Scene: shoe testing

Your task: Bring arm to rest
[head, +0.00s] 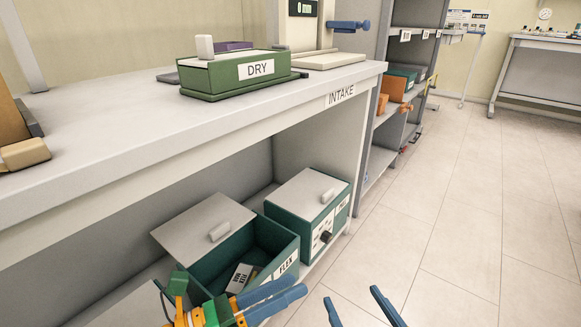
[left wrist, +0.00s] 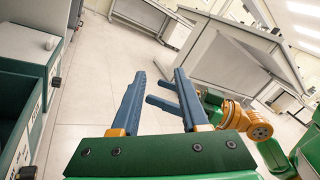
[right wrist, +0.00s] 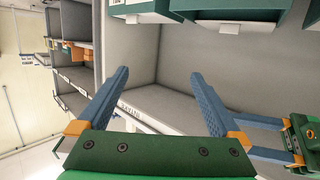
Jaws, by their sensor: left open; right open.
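My left gripper (head: 296,285) is low in the head view, in front of the open drawer box below the bench. Its blue fingers also show in the left wrist view (left wrist: 160,76), apart with nothing between them. My right gripper (head: 351,296) is at the bottom edge of the head view, right of the left one, over the floor. In the right wrist view its fingers (right wrist: 160,74) are wide apart and empty. The two grippers are close together; parts of the right arm (left wrist: 240,120) show in the left wrist view. Most of both arms is hidden in the head view.
The bench (head: 120,125) holds a green DRY box (head: 225,75) and a testing device (head: 300,30). Below it stand an open FLEX box (head: 275,245), close to my left gripper, and a closed green box (head: 310,205). The floor (head: 450,220) to the right is clear.

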